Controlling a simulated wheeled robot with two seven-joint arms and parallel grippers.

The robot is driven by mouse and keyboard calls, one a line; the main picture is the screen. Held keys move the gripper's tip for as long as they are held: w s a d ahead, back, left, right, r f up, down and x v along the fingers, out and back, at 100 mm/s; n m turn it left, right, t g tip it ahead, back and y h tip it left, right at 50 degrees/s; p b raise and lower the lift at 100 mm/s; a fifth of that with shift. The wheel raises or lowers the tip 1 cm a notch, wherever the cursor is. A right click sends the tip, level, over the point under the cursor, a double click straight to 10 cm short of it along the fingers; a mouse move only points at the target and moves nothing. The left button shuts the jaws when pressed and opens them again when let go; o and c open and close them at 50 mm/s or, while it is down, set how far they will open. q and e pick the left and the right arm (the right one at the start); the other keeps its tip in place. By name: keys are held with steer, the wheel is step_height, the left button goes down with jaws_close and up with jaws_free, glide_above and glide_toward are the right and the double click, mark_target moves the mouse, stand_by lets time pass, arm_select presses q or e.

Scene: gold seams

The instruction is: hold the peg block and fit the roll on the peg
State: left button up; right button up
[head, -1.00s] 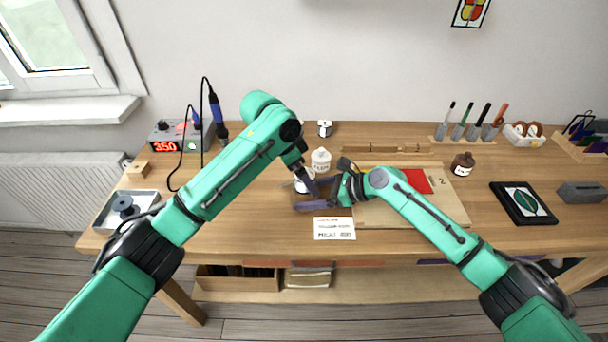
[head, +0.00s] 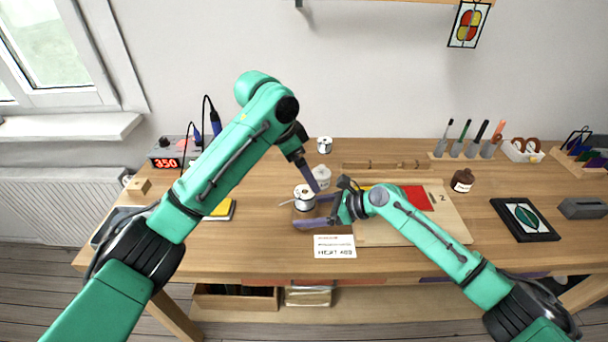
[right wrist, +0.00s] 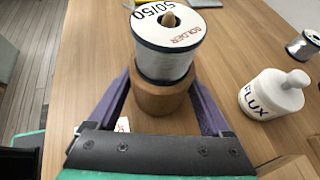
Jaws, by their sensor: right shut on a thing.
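The round brown wooden peg block (right wrist: 160,97) stands on the table between the purple fingers of my right gripper (right wrist: 160,100), which is shut on it. The white and silver solder roll (right wrist: 165,55) sits upright on the block, and the peg's rounded tip (right wrist: 168,19) shows through its hub. In the head view the roll (head: 304,198) stands at the bench's middle, with my right gripper (head: 318,212) at its lower right. My left gripper (head: 312,178) is just above and beside the roll, apparently off it; its finger gap cannot be made out.
A white flux bottle (right wrist: 272,95) stands close to the right gripper; another small spool (right wrist: 303,43) is behind it. A printed card (head: 334,246) lies in front of the block. A board with a red sheet (head: 415,198) is to the right. The soldering station (head: 166,155) is at left.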

steer(key=shift+r, duration=0.15)
steer(key=o, duration=0.8)
steer(key=shift+c, duration=0.2)
steer(key=v, duration=1.2)
steer(key=shift+s, duration=0.1)
